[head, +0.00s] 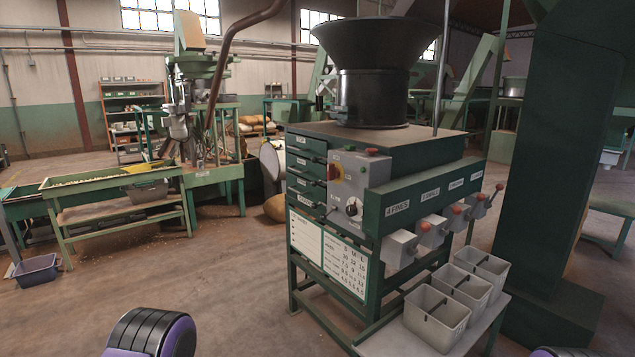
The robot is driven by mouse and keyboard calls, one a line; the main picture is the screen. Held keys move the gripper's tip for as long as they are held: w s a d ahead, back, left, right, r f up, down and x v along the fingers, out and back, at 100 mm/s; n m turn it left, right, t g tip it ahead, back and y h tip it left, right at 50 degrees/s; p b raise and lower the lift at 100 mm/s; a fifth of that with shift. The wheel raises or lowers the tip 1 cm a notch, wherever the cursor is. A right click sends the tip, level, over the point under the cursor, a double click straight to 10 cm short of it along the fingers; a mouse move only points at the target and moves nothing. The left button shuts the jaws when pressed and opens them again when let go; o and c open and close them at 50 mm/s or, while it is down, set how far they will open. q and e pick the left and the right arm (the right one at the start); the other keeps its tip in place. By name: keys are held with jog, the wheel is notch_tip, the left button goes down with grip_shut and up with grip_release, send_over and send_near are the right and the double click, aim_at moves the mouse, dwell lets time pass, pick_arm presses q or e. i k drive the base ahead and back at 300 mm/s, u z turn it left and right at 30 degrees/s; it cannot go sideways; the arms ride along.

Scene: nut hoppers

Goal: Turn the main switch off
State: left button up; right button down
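Neither gripper is in view. Only purple and black parts of my own body show at the bottom edge, well away from the panel.
A large black hopper (372,75) tops the machine. Labelled grey outlets with red-knobbed levers line its right side, above grey bins (437,318) on a low shelf (400,343). A green column (555,150) stands at right. The floor (230,290) left of the machine is clear.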

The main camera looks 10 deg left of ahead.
aim_at(332, 173)
jog(key=u, duration=0.5)
jog(key=k, duration=0.15)
jog(key=z, duration=1)
jog(key=i, duration=1.65)
jog(key=u, duration=0.85)
